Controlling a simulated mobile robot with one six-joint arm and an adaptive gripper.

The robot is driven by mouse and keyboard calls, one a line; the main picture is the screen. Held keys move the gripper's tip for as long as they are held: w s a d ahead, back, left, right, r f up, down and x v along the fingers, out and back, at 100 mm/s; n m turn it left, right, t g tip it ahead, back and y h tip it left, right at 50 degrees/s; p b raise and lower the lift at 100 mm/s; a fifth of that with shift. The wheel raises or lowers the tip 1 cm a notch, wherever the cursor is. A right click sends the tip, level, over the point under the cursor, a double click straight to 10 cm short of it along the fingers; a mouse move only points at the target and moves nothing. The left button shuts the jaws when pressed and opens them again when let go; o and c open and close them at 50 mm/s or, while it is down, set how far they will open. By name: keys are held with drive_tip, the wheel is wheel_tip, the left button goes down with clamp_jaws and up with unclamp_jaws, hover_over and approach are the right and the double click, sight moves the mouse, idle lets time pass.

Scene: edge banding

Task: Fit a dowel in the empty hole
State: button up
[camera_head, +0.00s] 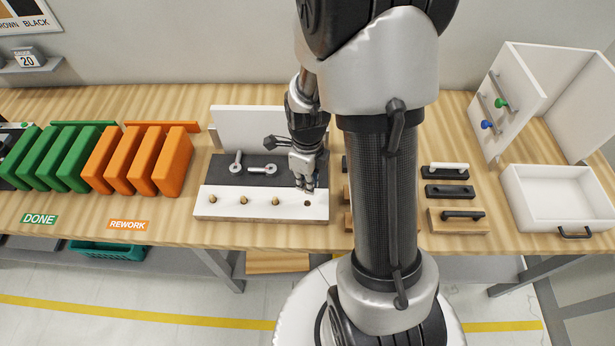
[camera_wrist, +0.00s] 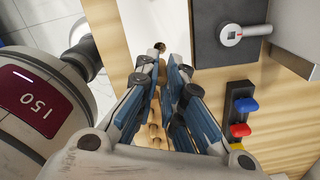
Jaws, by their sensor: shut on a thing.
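A white panel (camera_head: 230,208) lies on the bench with a row of holes along it. Wooden dowels (camera_head: 243,199) stand in three of them. The empty hole (camera_head: 307,203) is at the right end of the row. My gripper (camera_head: 304,185) points down just above and beside this hole. Its blue-padded fingers (camera_wrist: 168,85) show in the wrist view over the white panel. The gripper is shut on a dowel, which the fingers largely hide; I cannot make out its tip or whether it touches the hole.
A dark mat with two metal fittings (camera_head: 258,169) lies behind the panel, before an upright white board (camera_head: 240,122). Orange panels (camera_head: 170,162) stand to the left. Handles (camera_head: 446,171) and a white drawer (camera_head: 560,198) are to the right. Coloured pieces (camera_wrist: 240,130) show in the wrist view.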

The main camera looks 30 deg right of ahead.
drive_tip(key=b, duration=0.4)
hover_over(308, 197)
drive_tip(key=s+a, duration=0.1)
drive_tip(key=s, duration=0.1)
drive_tip(key=shift+w+a+f, duration=0.1)
drive_tip(key=shift+f, duration=1.25)
drive_tip(key=shift+w+f, duration=0.1)
drive_tip(key=shift+f, duration=1.2)
drive_tip(key=shift+f+b, duration=1.2)
drive_tip(key=shift+f, duration=0.15)
drive_tip(key=o, duration=0.7)
drive_tip(key=shift+o, duration=0.2)
drive_tip(key=shift+r, duration=0.15)
drive_tip(key=shift+r+p, duration=2)
drive_tip(key=shift+r, duration=0.35)
